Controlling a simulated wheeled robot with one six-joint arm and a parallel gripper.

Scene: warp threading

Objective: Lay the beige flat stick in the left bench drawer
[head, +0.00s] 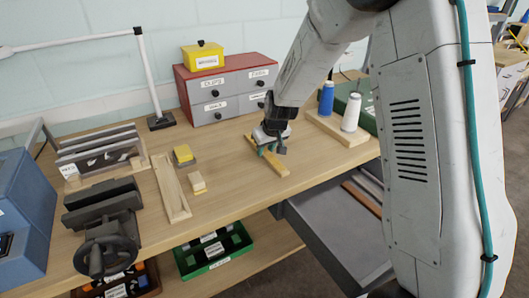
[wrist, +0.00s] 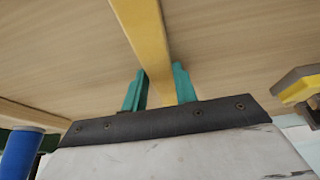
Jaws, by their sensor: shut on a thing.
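The flat stick (head: 277,166), yellowish beige, is at the middle of the bench top, slanting toward the front right. My gripper (head: 268,146) is shut on it. In the wrist view the stick (wrist: 143,38) runs between the two teal fingers (wrist: 158,88). I cannot tell whether it touches the bench or hangs just above it. A grey bench drawer (head: 322,232) is pulled out under the bench front, right of the stick. Long brown and reddish pieces (head: 364,192) lie in its back part. My arm hides its right side.
A red-and-grey drawer cabinet (head: 228,92) stands behind. Blue (head: 326,98) and white (head: 350,113) spools stand at the back right. A vise (head: 104,222), a narrow wooden tray (head: 171,188) and small blocks (head: 197,181) are left. The bench front near the drawer is clear.

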